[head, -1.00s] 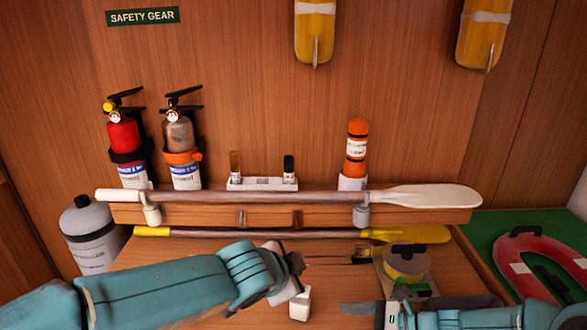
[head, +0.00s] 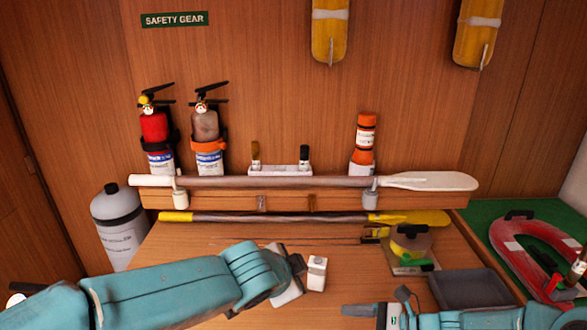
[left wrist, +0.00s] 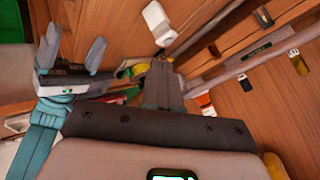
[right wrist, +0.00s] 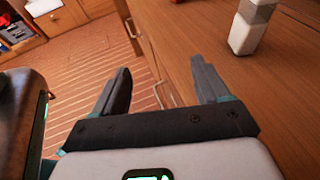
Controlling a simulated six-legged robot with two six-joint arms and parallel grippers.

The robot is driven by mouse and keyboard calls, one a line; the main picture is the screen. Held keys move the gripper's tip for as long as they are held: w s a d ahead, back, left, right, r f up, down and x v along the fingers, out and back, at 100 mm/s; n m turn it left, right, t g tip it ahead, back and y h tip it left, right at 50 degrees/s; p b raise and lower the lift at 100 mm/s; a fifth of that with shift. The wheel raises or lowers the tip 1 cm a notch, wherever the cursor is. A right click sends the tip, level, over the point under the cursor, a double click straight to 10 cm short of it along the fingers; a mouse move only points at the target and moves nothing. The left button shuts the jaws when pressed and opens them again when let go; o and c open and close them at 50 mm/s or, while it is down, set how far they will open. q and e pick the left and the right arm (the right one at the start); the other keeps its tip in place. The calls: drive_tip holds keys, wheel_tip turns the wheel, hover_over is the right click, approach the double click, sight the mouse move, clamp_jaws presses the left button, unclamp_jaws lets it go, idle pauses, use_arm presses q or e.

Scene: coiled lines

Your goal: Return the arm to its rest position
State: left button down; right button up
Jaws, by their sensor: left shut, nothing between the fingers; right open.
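My left arm reaches in from the left in the head view. Its gripper (head: 288,290) is low over the bench, beside a small white block (head: 317,273). In the left wrist view its dark fingers (left wrist: 162,85) are together with nothing between them. My right gripper (head: 362,310) is at the bench's near side, pointing left. In the right wrist view its two fingers (right wrist: 163,82) stand apart with nothing between them. The right gripper also shows in the left wrist view (left wrist: 72,55). The white block shows in the right wrist view (right wrist: 250,28), beyond the right-hand finger.
A white-bladed paddle (head: 430,181) and a yellow paddle (head: 300,218) lie behind. A red float ring (head: 510,250) is at right, a grey cylinder (head: 117,225) at left.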

use_arm(q)
drive_tip(key=s+a+f+n+g, duration=0.2)
drive_tip(key=s+f+n, duration=0.15)
drive_tip(key=f, duration=0.75)
drive_tip(key=s+a+f+n+g, duration=0.2)
drive_tip(key=s+a+f+g, duration=0.15)
drive_tip(key=f, duration=0.75)
drive_tip(key=s+a+f+n+g, duration=0.1)
drive_tip(key=s+a+f+n, duration=0.2)
drive_tip(key=s+f+n, duration=0.2)
drive_tip(key=s+a+f+n+g, duration=0.1)
drive_tip(key=s+a+f+n, duration=0.2)
drive_tip(key=s+f, duration=0.8)
drive_tip(key=s+n, duration=0.2)
drive_tip(key=shift+s+a, duration=0.15)
drive_tip(key=shift+s, duration=0.2)
use_arm(e)
drive_tip(key=s+f+n+g+h, duration=0.3)
drive_tip(key=s+f+n+h, duration=0.7)
drive_tip(key=s+f+n, duration=0.9)
drive_tip(key=s+f, duration=0.4)
drive_tip(key=f, duration=0.1)
drive_tip(key=shift+g, duration=0.4)
